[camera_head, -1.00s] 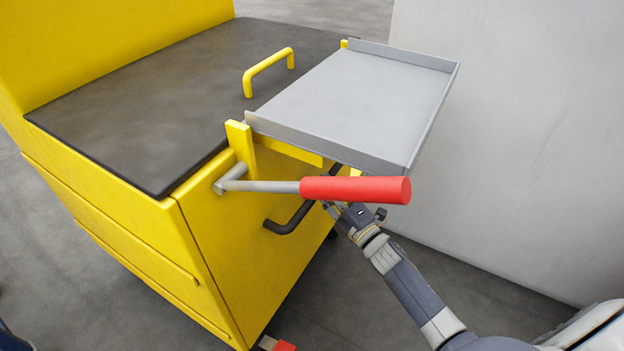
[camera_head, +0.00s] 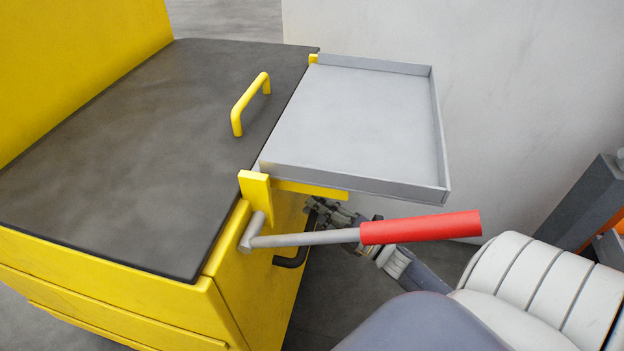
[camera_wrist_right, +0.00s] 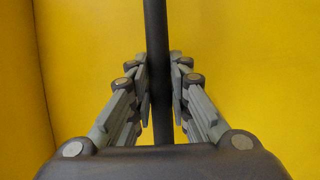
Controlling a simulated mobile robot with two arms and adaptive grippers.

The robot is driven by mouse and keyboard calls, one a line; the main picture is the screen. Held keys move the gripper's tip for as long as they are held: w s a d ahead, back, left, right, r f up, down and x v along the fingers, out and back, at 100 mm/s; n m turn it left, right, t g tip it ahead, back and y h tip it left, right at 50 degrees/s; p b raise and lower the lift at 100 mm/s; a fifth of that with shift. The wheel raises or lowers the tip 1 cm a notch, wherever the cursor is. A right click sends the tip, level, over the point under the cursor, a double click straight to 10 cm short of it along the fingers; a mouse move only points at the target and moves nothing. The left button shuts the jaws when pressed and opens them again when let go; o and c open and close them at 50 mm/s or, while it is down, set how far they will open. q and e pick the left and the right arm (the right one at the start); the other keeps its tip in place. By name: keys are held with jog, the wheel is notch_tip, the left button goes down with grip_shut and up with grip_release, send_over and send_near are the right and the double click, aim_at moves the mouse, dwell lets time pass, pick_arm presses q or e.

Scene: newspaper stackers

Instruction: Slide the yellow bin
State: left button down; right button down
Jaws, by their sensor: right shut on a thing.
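The yellow bin (camera_head: 120,307) stands at the left in the head view, with a dark grey top (camera_head: 130,150). A black bar handle (camera_head: 297,250) is fixed to its right side, below the grey tray. My right gripper (camera_head: 318,214) is at this handle, partly hidden behind the red-gripped lever. In the right wrist view, the fingers of my right gripper (camera_wrist_right: 160,85) are closed on both sides of the black bar (camera_wrist_right: 155,28), with the yellow panel (camera_wrist_right: 230,60) behind it. My left gripper is not in view.
A grey tray (camera_head: 365,115) juts from the bin's right edge. A lever with a red grip (camera_head: 420,227) sticks out below it. A yellow handle (camera_head: 248,102) stands on the top. A pale wall (camera_head: 500,90) is behind. An orange and grey structure (camera_head: 597,210) is at the right.

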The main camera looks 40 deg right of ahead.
jog(key=shift+w+d+r, duration=0.2)
jog(key=shift+d+r, duration=0.05)
jog(key=shift+r, duration=0.1)
jog(key=c, duration=1.5)
grip_release()
jog(key=shift+f, duration=0.2)
jog(key=shift+s, duration=0.15)
jog(key=v, duration=1.1)
jog(key=shift+s+d, duration=0.1)
jog(key=shift+s, duration=0.3)
jog(key=shift+f, duration=0.1)
